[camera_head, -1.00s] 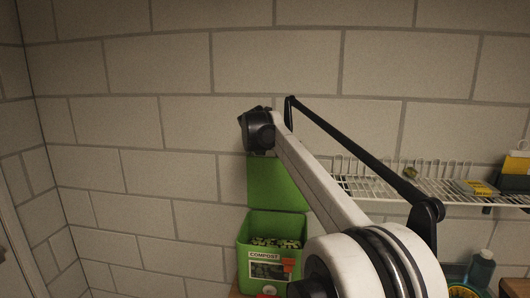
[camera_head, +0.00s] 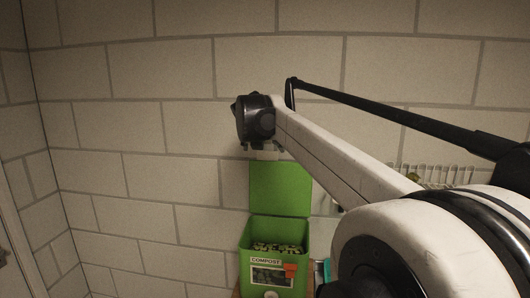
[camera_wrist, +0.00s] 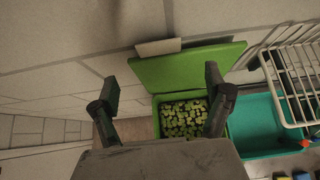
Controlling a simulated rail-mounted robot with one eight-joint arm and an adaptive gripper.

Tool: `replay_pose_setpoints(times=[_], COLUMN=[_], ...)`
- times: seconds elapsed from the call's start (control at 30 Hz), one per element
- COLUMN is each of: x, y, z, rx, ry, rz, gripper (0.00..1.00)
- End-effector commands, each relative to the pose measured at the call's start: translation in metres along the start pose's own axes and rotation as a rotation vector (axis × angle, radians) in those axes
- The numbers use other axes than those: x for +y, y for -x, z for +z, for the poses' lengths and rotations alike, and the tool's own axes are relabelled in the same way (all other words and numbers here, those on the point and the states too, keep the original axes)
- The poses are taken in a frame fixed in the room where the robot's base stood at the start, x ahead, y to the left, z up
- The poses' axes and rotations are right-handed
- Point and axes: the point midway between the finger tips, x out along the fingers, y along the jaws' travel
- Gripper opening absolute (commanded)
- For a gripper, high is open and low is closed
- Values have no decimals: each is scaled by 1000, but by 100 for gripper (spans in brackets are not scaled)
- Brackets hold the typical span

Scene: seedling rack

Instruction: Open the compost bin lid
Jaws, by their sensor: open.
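The green compost bin (camera_head: 244,262) stands below the end of my arm in the head view, with a "COMPOST" label on its front. Its green lid (camera_head: 280,188) stands raised against the wall, so the bin is open and pale green pieces show inside. In the wrist view the lid (camera_wrist: 190,64) is swung up behind the bin (camera_wrist: 157,122), with a light grey tab at its edge. My gripper (camera_wrist: 161,82) is open and empty, its fingers spread in front of the lid and above the bin. The gripper's fingers are not clear in the head view.
A white wire rack (camera_wrist: 297,75) and a teal tray (camera_wrist: 252,120) are right of the bin in the wrist view. The rack (camera_head: 430,172) is partly behind my arm in the head view. A block wall (camera_head: 120,130) stands close behind; the left side is clear.

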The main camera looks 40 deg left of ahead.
Motion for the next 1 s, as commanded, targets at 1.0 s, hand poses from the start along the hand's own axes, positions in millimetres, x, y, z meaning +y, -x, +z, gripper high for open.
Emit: replay_pose_setpoints(times=[1.0], x=[-12], y=[31], z=[0], rx=[3], ry=[-31], rz=[-7], gripper=[83])
